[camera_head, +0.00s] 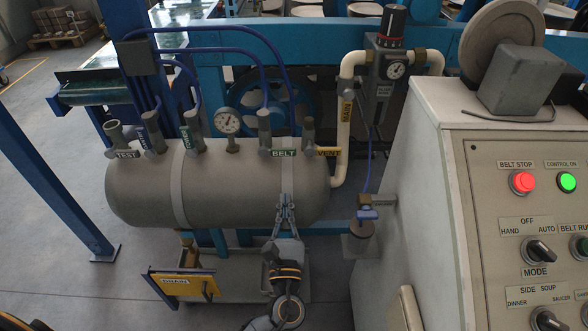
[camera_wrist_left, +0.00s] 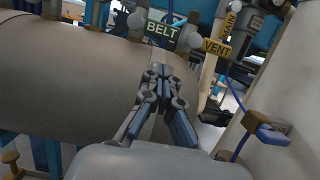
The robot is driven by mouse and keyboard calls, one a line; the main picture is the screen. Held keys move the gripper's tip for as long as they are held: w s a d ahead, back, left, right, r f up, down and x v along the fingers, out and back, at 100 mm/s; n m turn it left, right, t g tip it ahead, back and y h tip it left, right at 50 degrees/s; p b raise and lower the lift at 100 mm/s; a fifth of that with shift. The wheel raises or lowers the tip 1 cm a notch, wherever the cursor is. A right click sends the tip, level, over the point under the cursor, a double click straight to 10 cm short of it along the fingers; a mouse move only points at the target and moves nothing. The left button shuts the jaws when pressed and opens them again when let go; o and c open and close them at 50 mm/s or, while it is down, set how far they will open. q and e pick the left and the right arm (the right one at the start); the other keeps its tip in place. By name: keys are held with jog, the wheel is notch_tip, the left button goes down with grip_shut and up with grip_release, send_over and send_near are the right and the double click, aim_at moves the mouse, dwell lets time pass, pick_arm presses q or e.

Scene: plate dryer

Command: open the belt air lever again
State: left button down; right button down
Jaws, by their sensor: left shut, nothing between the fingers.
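The belt valve (camera_head: 264,130) is a grey fitting with an upright stubby handle on top of the tank, just left of the green BELT label (camera_head: 284,153). In the left wrist view the BELT label (camera_wrist_left: 163,31) is at top centre, with the grey belt valve (camera_wrist_left: 138,19) beside it. My left gripper (camera_head: 286,198) is shut and empty in front of the tank, below the label and apart from the valve. Its closed fingertips (camera_wrist_left: 160,72) point up toward the label in the wrist view. I cannot tell the valve's open or closed state. My right gripper is not in view.
The vent valve (camera_head: 308,131) stands close right of the belt valve, near the yellow VENT label (camera_head: 328,151). A pressure gauge (camera_head: 228,121) and other valves line the tank (camera_head: 140,195). A control cabinet (camera_head: 430,200) stands at right. Blue hoses arch above.

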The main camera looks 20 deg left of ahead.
aim_at(285, 175)
pick_arm(q)
jog(key=shift+a, duration=0.1)
jog(key=p+x, duration=0.2)
jog(key=x, duration=0.8)
